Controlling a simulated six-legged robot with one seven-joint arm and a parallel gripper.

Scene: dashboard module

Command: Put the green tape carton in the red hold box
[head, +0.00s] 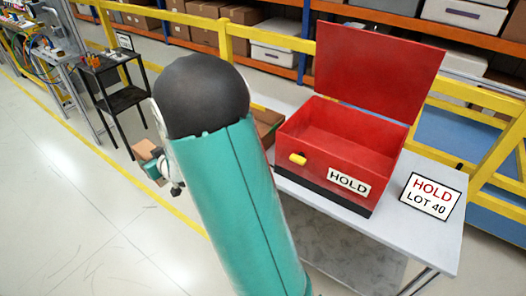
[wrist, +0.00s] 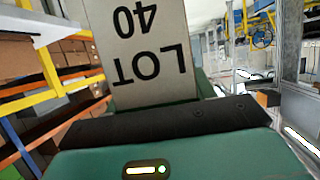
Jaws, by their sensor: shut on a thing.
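The red hold box (head: 325,148) stands on the grey table with its lid (head: 375,70) raised. Its inside looks empty, and a HOLD label and a yellow handle show on its front. My gripper (head: 153,168) is left of my raised arm, away from the box, and is shut on a small brown carton (head: 146,151). In the wrist view the carton (wrist: 140,60) fills the upper middle, with LOT 40 printed upside down. I cannot make out clear green tape on it; dark green shows beside its lower edge, perhaps my fingers. My arm partly hides the gripper.
A HOLD LOT 40 sign (head: 431,196) stands on the table (head: 400,238) right of the box. A brown cardboard container (head: 268,124) is partly hidden behind my arm. A black stand (head: 112,90) and yellow rails (head: 190,20) are behind. The floor at left is clear.

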